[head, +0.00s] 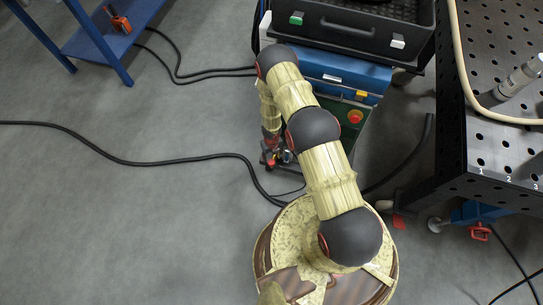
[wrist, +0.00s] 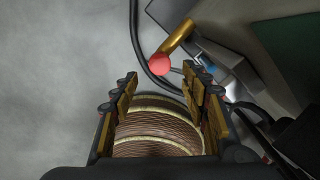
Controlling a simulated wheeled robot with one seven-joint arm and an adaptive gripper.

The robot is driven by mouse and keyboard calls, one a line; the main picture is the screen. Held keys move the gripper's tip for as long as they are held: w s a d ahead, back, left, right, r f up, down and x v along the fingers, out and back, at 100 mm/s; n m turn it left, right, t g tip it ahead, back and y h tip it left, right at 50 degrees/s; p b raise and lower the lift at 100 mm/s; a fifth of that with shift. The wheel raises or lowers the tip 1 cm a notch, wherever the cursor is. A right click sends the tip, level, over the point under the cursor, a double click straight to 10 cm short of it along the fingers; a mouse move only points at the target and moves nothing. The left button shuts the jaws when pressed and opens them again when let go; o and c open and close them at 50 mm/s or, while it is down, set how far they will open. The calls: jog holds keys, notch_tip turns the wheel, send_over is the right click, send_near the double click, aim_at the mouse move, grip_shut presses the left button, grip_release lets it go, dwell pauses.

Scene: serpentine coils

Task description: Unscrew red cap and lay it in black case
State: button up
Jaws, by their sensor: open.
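The black case (head: 330,37) sits open on top of the blue tool cart, with a green latch, a grey latch and a handle on its front; only part of its dark inside shows. In the wrist view a round red piece (wrist: 160,64) sits at the end of a gold cylinder (wrist: 179,37), beyond my fingertips. I cannot tell for certain whether it is the red cap. My gripper (wrist: 161,85) is open, with a finger on each side and nothing gripped. In the head view my gripper (head: 273,158) is small and low beside the cart's left side.
The cart (head: 340,74) carries a red button (head: 355,117) on a green panel. A perforated black table (head: 490,150) stands right, with a hose and a grey cylinder (head: 520,75). A blue bench (head: 105,30) is upper left. Black cables (head: 150,161) cross the otherwise open floor.

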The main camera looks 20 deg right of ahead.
aim_at(271, 162)
notch_tip(271, 162, down, 8)
jog(key=b, duration=0.6)
jog(key=shift+f, duration=0.15)
jog(key=c, duration=1.1)
grip_shut()
